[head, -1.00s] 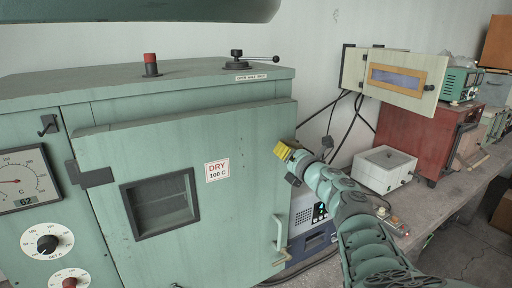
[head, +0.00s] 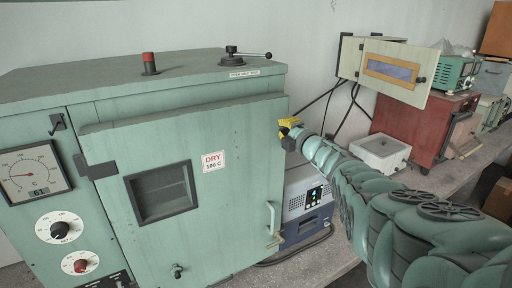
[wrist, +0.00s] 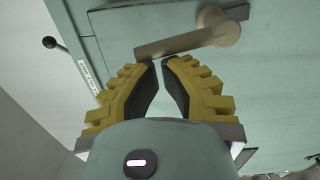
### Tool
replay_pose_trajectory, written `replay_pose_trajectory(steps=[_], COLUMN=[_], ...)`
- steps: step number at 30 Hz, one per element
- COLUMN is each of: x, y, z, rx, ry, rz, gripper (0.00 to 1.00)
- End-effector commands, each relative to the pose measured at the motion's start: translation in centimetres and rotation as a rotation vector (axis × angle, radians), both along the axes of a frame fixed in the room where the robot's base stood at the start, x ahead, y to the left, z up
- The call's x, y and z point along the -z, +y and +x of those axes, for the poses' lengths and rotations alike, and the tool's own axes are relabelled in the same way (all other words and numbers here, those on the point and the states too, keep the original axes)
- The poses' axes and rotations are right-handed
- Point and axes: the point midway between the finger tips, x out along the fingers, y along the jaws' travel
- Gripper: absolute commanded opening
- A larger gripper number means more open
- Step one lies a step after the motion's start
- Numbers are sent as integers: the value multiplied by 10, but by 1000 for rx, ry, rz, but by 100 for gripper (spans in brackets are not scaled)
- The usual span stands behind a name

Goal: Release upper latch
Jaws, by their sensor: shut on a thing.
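The green oven door (head: 238,190) appears closed, with a dark window and a "DRY 100 C" label. My yellow-fingered gripper (head: 288,128) is at the upper right edge of this door. In the wrist view the upper latch (wrist: 180,43) is a tan flat lever on a round pivot. My gripper (wrist: 160,62) is shut on the free end of this lever, its dark fingertips close together there. In the head view my gripper and arm hide the latch.
A blue-grey instrument (head: 306,205) stands right of the oven. A lever (head: 252,55) and a red-capped post (head: 150,64) are on the oven top. A white box (head: 380,153) and a red cabinet (head: 418,125) stand behind my arm.

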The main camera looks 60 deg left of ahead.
Motion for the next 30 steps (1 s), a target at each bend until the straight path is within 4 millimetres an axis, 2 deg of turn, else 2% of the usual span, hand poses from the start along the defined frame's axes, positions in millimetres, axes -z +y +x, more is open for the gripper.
replay_pose_trajectory(steps=[12,30], x=[-3,-3], y=[-1,0], z=[7,7], rx=[3,1], ry=[112,121], rz=[7,8], gripper=[0,0])
